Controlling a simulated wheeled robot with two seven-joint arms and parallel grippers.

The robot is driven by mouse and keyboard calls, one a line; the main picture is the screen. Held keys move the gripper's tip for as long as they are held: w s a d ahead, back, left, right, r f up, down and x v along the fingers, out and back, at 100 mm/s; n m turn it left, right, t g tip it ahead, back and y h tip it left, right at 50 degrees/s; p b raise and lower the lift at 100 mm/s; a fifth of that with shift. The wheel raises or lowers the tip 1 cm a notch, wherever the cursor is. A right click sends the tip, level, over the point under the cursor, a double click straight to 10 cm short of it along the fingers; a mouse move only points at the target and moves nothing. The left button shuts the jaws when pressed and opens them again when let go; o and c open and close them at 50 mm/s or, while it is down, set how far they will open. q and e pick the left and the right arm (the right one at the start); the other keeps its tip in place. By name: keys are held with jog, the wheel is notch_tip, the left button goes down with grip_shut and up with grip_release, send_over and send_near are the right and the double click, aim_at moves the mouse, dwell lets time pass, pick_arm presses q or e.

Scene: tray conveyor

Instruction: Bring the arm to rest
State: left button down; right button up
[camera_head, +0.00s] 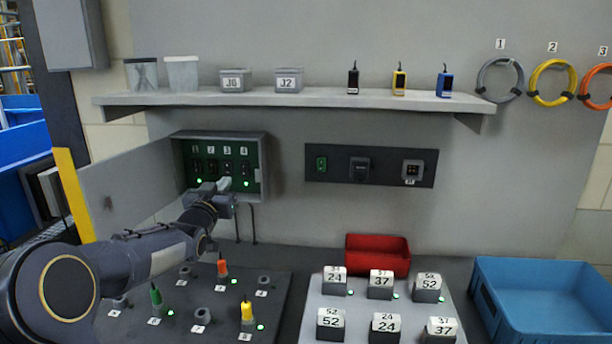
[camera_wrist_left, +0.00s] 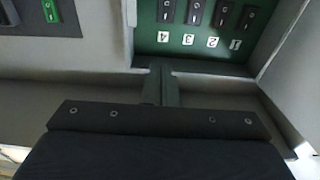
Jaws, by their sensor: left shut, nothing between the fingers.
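My left arm (camera_head: 130,262) reaches in from the lower left of the head view. My left gripper (camera_head: 225,184) is shut and empty, in front of the lower part of the open switch box (camera_head: 265,160). In the left wrist view its fingers (camera_wrist_left: 160,82) lie together, pointing at the box's lower edge. The green panel (camera_wrist_left: 182,48) with switches numbered 1 to 4 shows there upside down. Green lights show at the panel's lower left and lower right; the gripper hides part of the area between. My right gripper is not in view.
The box door (camera_head: 130,190) stands open to the left, close above my forearm. A peg board (camera_head: 265,310) with coloured pegs lies below the arm. A tray of numbered blocks (camera_head: 312,310), a red bin (camera_head: 378,240) and a blue crate (camera_head: 540,268) are to the right. A shelf (camera_head: 320,98) runs above.

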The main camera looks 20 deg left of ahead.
pick_arm(q)
jog(key=s+d+f+g+h, duration=0.3)
jog(key=s+d+f, duration=0.3)
jog(key=s+d, duration=0.4)
jog(key=s+d+f+m+g+h, duration=0.1)
jog(key=s+d+f+g+h, duration=0.2)
jog(key=s+d, duration=0.7)
jog(key=s+d+f+g+h, duration=0.3)
jog(key=s+d+f+g, duration=0.4)
jog(key=s, duration=0.6)
jog(key=d+f, duration=0.2)
jog(key=d, duration=0.1)
jog(key=shift+s+f+m, duration=0.2)
jog(key=shift+f+m, duration=0.1)
jog(key=shift+m, duration=0.1)
jog(key=shift+d, duration=0.1)
